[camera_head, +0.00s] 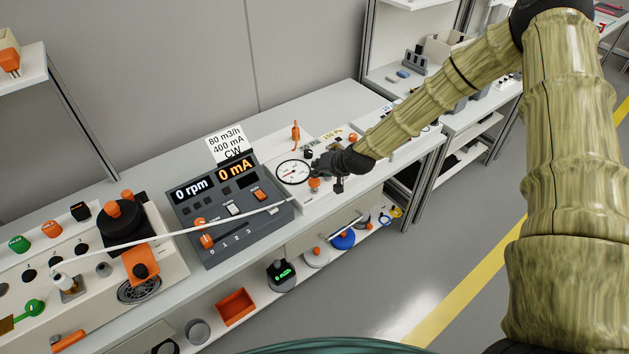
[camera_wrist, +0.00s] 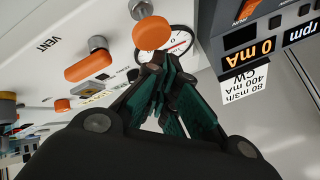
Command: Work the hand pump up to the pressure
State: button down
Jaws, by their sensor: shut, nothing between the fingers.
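The white panel (camera_head: 322,200) on the counter carries a round dial gauge (camera_head: 293,172) with a red needle; its reading is too small to make out. My gripper (camera_head: 318,168) is at the gauge's right edge, shut and empty. In the wrist view its fingertips (camera_wrist: 168,62) meet in front of the gauge (camera_wrist: 180,42), partly covering it. An orange knob (camera_wrist: 151,33) on a steel stem stands just beyond the fingertips. An orange lever (camera_wrist: 88,66) sits near the word VENT. An upright orange handle (camera_head: 295,130) stands behind the gauge. I cannot tell which part is the pump handle.
Left of the panel is a grey control box (camera_head: 232,210) showing 0 rpm and 0 mA, with a paper card (camera_head: 227,143) behind it. A white hose (camera_head: 165,237) crosses in front of it. A shelf below holds an orange bin (camera_head: 236,307) and several instruments.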

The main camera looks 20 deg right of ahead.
aim_at(317, 179)
jog(key=shift+r, duration=0.15)
jog(key=shift+r+p, duration=1.35)
jog(key=shift+r, duration=1.1)
jog(key=shift+f, duration=0.1)
jog(key=s+a+f+n+g+h+b, duration=0.1)
jog(key=s+a+f+g+b, duration=0.15)
jog(key=s+f, duration=0.85)
jog(key=s+a+f+n+g+b, duration=0.1)
jog(key=s+a+f+g+b, duration=0.15)
jog(key=s+f, duration=0.85)
jog(key=s+d+f+g+h+b, duration=0.1)
jog(key=s+d+f, duration=0.1)
jog(key=s, duration=1.1)
jog(key=s+d+f+n+g+h+b, duration=0.1)
jog(key=s+d+f+g+h, duration=0.1)
jog(key=s, duration=1.2)
jog(key=shift+b, duration=0.4)
